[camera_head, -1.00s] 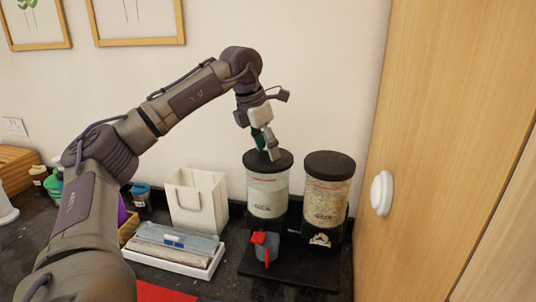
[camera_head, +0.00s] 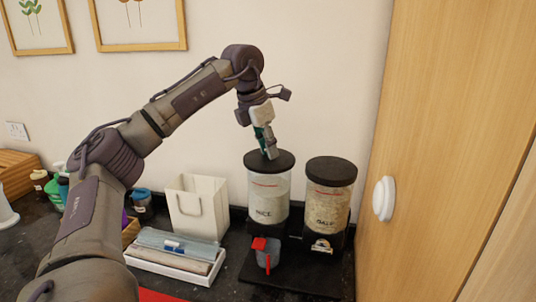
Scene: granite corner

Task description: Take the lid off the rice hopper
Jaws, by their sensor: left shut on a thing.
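The rice hopper (camera_head: 268,202) is the left of two clear cylinders on a black stand, with white grain inside and a "RICE" label. Its round black lid (camera_head: 284,163) sits level at the top of the cylinder. My left gripper (camera_head: 270,152) points down from above and is shut on the lid at its middle; its fingertips hide the part they hold. The lid looks very slightly raised, but I cannot see a clear gap under it. My right gripper is not in view.
The oat hopper (camera_head: 328,205) with its black lid stands close on the right, near a wooden cabinet door (camera_head: 440,120). A grey cup with red parts (camera_head: 268,252) is below the rice hopper. A white bag (camera_head: 197,207) and a white tray (camera_head: 190,273) are left.

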